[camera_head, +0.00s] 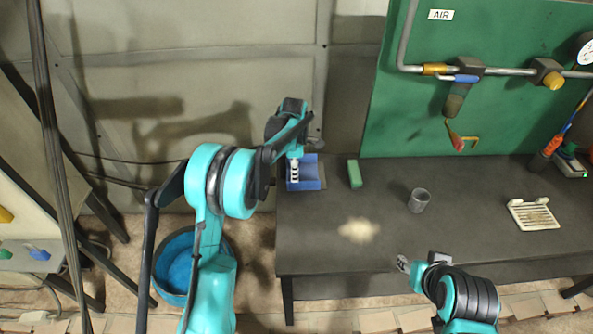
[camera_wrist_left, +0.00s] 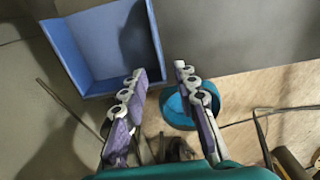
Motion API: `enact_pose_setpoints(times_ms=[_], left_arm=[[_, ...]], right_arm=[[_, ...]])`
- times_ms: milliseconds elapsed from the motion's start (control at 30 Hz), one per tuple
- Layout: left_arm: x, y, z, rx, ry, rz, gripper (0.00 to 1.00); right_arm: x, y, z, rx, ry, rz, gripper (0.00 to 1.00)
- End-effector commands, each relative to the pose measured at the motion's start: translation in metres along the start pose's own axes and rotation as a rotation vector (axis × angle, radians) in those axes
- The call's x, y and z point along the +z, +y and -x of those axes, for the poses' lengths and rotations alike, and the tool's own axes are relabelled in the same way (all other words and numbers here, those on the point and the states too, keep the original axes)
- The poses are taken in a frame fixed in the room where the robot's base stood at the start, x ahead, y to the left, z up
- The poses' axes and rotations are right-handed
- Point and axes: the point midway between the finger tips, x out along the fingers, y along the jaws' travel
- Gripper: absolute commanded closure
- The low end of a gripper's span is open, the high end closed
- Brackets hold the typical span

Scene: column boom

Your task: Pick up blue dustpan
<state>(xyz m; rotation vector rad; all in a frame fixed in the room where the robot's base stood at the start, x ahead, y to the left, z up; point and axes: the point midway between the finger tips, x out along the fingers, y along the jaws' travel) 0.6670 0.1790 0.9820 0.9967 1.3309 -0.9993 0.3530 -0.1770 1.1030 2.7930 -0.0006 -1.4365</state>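The blue dustpan (camera_head: 310,173) lies at the left back edge of the dark table (camera_head: 320,245) in the head view. It fills the upper left of the left wrist view (camera_wrist_left: 105,40), its open tray showing. My left gripper (camera_head: 294,172) reaches in from the left, its fingers pointing down over the dustpan. In the left wrist view my left gripper (camera_wrist_left: 161,72) is open and empty. One finger overlaps the pan's near right corner, the other is outside its right wall. Contact cannot be told. My right gripper (camera_head: 403,265) is at the table's front edge, small, its opening unclear.
A green block (camera_head: 354,174) stands right of the dustpan. A beige pile (camera_head: 358,230), a grey cup (camera_head: 419,200) and a white slotted tray (camera_head: 534,214) are on the table. A blue bucket (camera_head: 172,268) stands on the floor, left. A green panel with pipes rises behind.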

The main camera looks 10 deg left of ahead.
Motion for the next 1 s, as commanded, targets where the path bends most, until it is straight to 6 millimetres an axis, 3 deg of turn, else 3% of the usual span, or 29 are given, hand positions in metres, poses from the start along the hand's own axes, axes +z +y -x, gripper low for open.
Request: enact_pose_setpoints(times_ms=[433, 667, 700, 800, 1000], left_arm=[[0.008, -0.002, -0.057, 0.001, 0.0, -0.003, 0.71], [0.008, -0.002, -0.061, 0.002, 0.0, -0.003, 0.71], [0.008, -0.002, -0.061, 0.002, 0.0, -0.003, 0.73], [0.008, -0.002, -0.06, 0.002, 0.0, -0.003, 1.0], [0.008, -0.002, -0.06, 0.002, 0.0, -0.004, 1.0]], right_arm=[[0.01, 0.0, -0.015, 0.0, 0.0, 0.0, 0.6], [0.01, 0.0, -0.014, 0.0, 0.0, 0.0, 0.6], [0.01, 0.0, -0.014, 0.0, 0.0, 0.0, 0.6], [0.01, 0.0, -0.014, 0.0, 0.0, 0.0, 0.6], [0.01, 0.0, -0.014, 0.0, 0.0, 0.0, 0.6]])
